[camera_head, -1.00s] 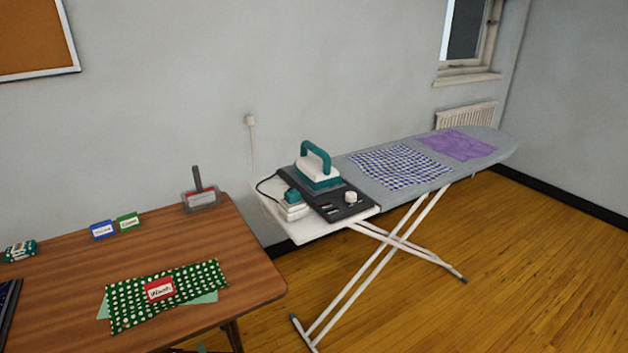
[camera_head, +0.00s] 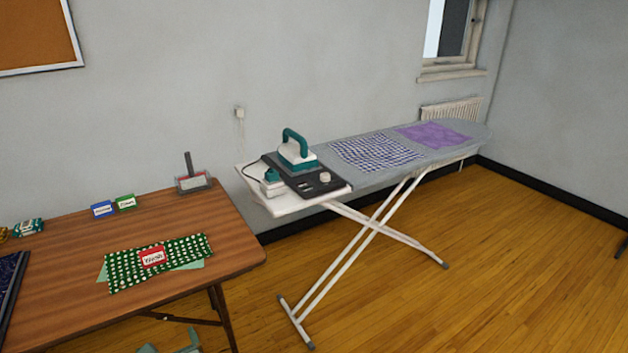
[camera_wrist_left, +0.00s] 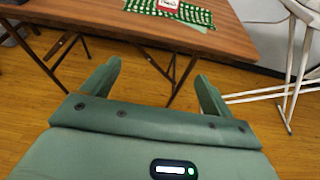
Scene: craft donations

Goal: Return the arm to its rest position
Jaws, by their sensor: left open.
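My left gripper (camera_head: 170,344) shows only as green finger parts at the bottom edge of the head view, low in front of the wooden table (camera_head: 80,268). In the left wrist view my left gripper (camera_wrist_left: 157,72) has its two green fingers wide apart with nothing between them. It points at the space below the table's edge, over the wooden floor. The rest of my left arm is out of view. My right gripper is in neither view.
On the table lie a green dotted cloth (camera_head: 190,246) with a red label (camera_head: 153,257), blue (camera_head: 102,209) and green (camera_head: 125,202) labels, and a dark tray (camera_head: 10,280). An ironing board (camera_head: 360,180) carries an iron (camera_head: 297,157). Floor (camera_head: 480,270) is clear at right.

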